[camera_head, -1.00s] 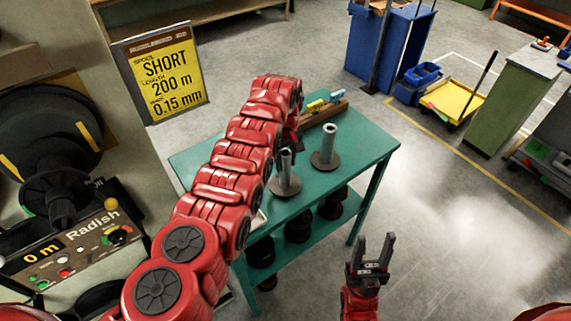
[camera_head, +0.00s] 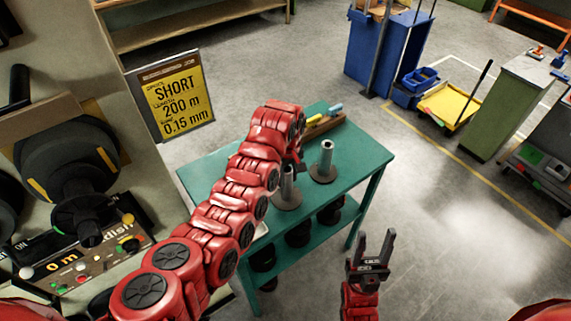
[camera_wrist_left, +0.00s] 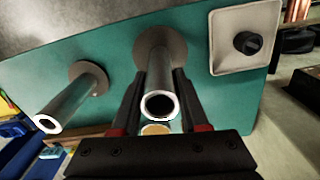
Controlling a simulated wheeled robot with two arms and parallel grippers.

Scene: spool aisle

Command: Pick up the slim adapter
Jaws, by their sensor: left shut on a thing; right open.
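The slim adapter (camera_head: 288,187), a grey metal tube on a round flat base, is upright at the near part of the green table (camera_head: 348,182). My left gripper (camera_head: 298,163) is shut on it; in the left wrist view the fingers (camera_wrist_left: 160,78) sit on both sides of the tube (camera_wrist_left: 157,62). Its base appears to rest on the tabletop. A second, thicker adapter (camera_head: 326,158) stands apart from it, also seen in the left wrist view (camera_wrist_left: 75,103). My right gripper (camera_head: 374,246) is open and empty, right of the table.
A wooden tray (camera_head: 320,130) with small coloured items lies at the table's far edge. Dark spools (camera_head: 298,235) sit on the shelf below. A yellow sign (camera_head: 178,100) and a spool machine (camera_head: 75,260) are at left.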

